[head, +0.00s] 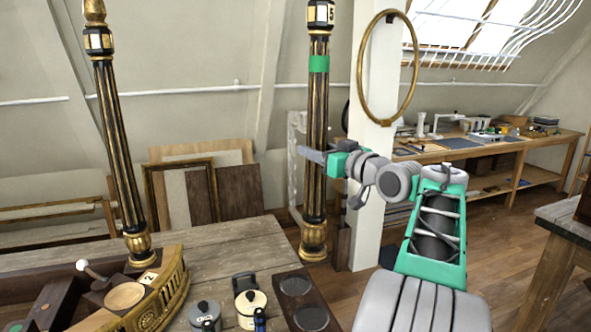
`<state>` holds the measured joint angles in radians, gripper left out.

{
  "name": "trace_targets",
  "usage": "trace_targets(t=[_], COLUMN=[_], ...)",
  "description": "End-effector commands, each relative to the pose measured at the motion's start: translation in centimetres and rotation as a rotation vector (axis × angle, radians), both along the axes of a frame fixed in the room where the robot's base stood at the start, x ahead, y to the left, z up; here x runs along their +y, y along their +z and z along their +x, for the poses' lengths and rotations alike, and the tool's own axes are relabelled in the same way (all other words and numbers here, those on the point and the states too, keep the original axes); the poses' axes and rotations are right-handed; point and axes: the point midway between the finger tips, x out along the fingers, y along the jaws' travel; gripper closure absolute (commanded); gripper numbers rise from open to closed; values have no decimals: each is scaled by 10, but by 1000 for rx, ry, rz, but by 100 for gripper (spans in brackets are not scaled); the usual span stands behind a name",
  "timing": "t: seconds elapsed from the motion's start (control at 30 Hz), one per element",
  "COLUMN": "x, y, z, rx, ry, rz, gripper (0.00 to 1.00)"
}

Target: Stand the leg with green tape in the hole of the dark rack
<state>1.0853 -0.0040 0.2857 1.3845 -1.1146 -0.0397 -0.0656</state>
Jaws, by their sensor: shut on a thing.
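The leg with green tape (317,110) is black and gilt, fluted, and close to upright, with a white tag marked 5 near its top. My gripper (318,157) comes from the right and is shut on the leg's shaft, below the green tape. The leg's gilt foot (313,240) shows just beyond the far right corner of the dark rack (301,302); its exact height above the table is hard to tell. The dark rack lies on the table with two round holes in view, both empty. The top of the leg is cut off by the frame.
A second black and gilt leg (122,140) stands tilted on the gilt console piece (165,290) at left. A grey-lidded pot (205,315) and a cream-lidded pot (250,302) stand left of the rack. A white post (375,130) with a gilt ring rises behind my arm.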

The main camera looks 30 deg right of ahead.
Motion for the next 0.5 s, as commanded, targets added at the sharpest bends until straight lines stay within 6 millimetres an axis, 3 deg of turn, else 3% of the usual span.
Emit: trace_targets(t=[0.1,0.2,0.5], x=[16,23,26], y=[-28,-43,-58], z=[34,50,57], rx=[-5,-6,-6], ry=[32,43,46], rz=[-3,-5,-7], gripper=[100,100,100])
